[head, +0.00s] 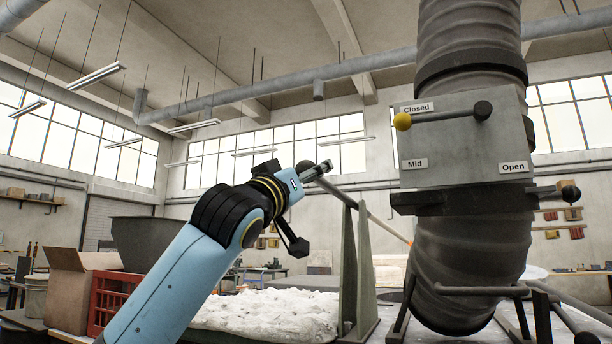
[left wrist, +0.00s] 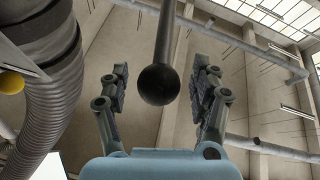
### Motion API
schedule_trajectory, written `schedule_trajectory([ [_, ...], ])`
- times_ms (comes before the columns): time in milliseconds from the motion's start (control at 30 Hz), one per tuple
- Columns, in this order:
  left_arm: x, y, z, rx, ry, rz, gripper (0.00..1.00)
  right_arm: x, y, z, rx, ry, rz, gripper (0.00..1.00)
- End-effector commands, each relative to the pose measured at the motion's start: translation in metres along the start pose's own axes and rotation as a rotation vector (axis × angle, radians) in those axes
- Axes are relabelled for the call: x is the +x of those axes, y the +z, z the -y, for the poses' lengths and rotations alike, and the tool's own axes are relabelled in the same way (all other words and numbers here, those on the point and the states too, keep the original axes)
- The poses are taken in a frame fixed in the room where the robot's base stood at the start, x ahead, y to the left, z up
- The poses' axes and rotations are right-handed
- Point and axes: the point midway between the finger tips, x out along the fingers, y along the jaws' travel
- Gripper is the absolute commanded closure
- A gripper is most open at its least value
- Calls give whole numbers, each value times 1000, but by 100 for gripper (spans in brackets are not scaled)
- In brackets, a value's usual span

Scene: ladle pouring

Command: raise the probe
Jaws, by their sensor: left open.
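A long thin rod, which looks like the probe (head: 374,217), slants over a grey-green stand (head: 349,262) in the head view. Its upper end is near my left gripper (head: 319,169). In the left wrist view its dark ball end (left wrist: 159,85) sits between the two fingers of my left gripper (left wrist: 163,92). The fingers are open, with a visible gap on each side of the ball. My right gripper is not in view.
A thick ribbed duct (head: 466,245) with a grey lever box (head: 455,150) stands right of the rod. The box's lever has a yellow knob (head: 402,121) near "Closed". A tray of white lumps (head: 265,312), a red crate (head: 108,298) and a cardboard box (head: 75,285) are below left.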

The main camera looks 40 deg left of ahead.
Motion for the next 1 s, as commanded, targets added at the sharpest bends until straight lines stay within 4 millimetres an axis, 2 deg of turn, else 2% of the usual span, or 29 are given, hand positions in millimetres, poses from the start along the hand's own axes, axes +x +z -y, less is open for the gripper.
schedule_trajectory([
  [133, -13, 1, 0, 5, 1, 2, 36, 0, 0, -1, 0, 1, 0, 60],
  [333, -50, 2, 0, 6, 2, 5, 36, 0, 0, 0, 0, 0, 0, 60],
  [500, -70, 1, 0, 4, 0, 3, 36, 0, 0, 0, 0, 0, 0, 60],
  [1000, -75, 1, 0, -1, -1, 1, 36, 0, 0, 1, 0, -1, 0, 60],
])
